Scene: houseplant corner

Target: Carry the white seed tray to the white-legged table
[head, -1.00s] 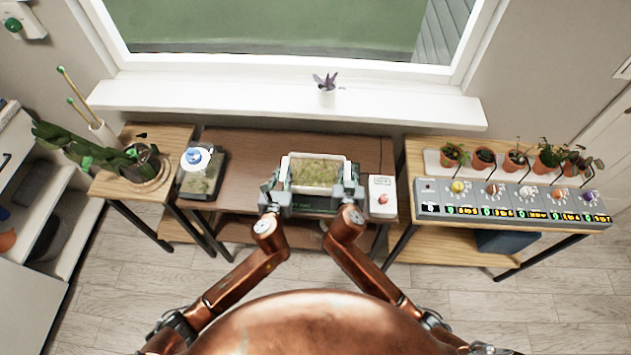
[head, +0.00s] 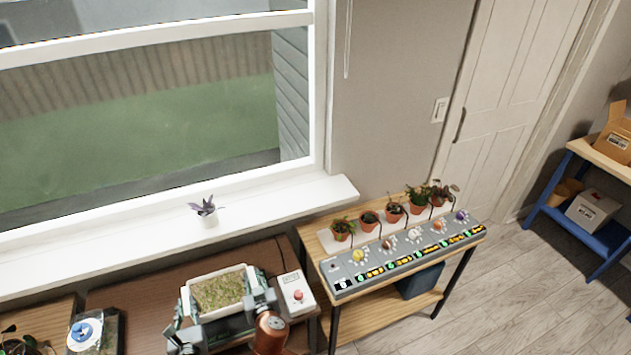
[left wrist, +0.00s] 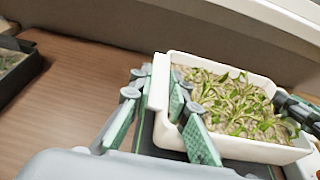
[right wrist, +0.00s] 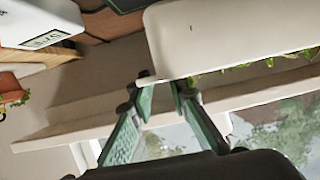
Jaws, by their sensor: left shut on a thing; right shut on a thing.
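The white seed tray (head: 190,304), filled with green seedlings, is at the wooden bench below the window. My left gripper (head: 180,335) and my right gripper (head: 262,300) hold it at opposite ends. In the left wrist view the fingers of my left gripper (left wrist: 158,88) are shut on the tray's end rim. In the right wrist view my right gripper (right wrist: 160,88) is shut on the other end of the tray (right wrist: 215,35). I cannot tell whether the tray touches what is under it. No white-legged table shows.
A white box with a red button (head: 292,283) is close right of the tray. A dark tray with a blue-white disc (head: 84,335) is left. A wooden table with potted plants and a knob panel (head: 345,288) stands right. Beyond open floor (head: 510,300) is a blue-framed shelf (head: 545,200).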

